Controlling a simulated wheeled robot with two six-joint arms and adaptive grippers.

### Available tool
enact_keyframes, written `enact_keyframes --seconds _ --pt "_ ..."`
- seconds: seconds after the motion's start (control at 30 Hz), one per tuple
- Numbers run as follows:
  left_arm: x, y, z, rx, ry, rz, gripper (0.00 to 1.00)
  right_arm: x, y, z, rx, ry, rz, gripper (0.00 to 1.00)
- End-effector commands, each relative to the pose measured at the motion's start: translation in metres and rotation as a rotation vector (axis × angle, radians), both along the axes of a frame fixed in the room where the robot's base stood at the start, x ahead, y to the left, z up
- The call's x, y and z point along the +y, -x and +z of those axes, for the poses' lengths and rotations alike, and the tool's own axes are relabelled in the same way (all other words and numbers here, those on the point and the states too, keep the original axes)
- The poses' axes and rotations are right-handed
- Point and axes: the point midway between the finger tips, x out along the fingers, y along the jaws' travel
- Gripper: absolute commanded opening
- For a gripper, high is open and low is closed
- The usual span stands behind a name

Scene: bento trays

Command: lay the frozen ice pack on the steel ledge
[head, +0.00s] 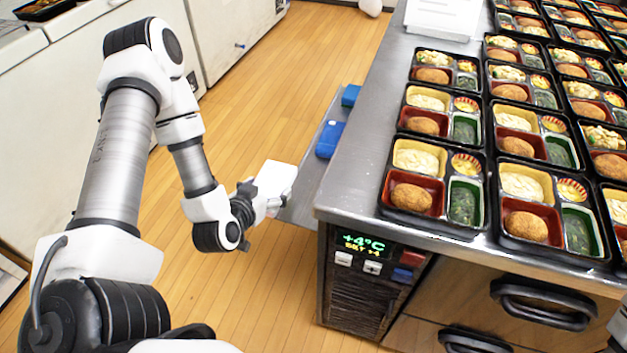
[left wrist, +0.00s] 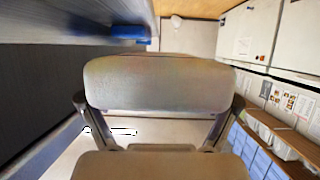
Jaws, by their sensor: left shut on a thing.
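A white, block-shaped pack (head: 277,180), which I take for the frozen ice pack, is held in my left gripper (head: 257,197). In the left wrist view the pack (left wrist: 158,84) is a pale slab with rounded corners, gripped between the two fingers at its sides. The steel ledge (head: 298,207) is a narrow grey shelf along the left side of the counter, below its top. The pack's right edge overlaps the ledge's outer edge in the head view; I see no clear contact. My right gripper is not in view.
Two blue packs, a nearer one (head: 330,139) and a farther one (head: 350,95), lie on the ledge. The counter top (head: 358,165) carries many filled bento trays (head: 432,190). White cabinets (head: 235,45) line the far left. The wooden floor between is clear.

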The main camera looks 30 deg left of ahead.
Motion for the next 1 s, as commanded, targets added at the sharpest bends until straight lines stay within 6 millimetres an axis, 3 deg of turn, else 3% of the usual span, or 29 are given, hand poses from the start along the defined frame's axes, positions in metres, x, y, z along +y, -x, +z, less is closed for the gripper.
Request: enact_keyframes --seconds 0.3,0.4,0.67,1.0 --pt "-0.041 -0.077 -0.007 -0.005 -0.004 -0.006 0.40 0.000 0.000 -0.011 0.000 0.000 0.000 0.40" --pt "-0.048 -0.090 -0.009 -0.002 0.000 -0.002 0.40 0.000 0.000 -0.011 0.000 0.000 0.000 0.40" --pt "-0.049 -0.093 -0.044 0.001 0.001 0.001 0.40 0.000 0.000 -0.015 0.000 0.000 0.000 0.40" --pt "-0.048 -0.093 -0.049 0.000 0.001 0.002 0.40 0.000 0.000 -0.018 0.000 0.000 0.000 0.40"
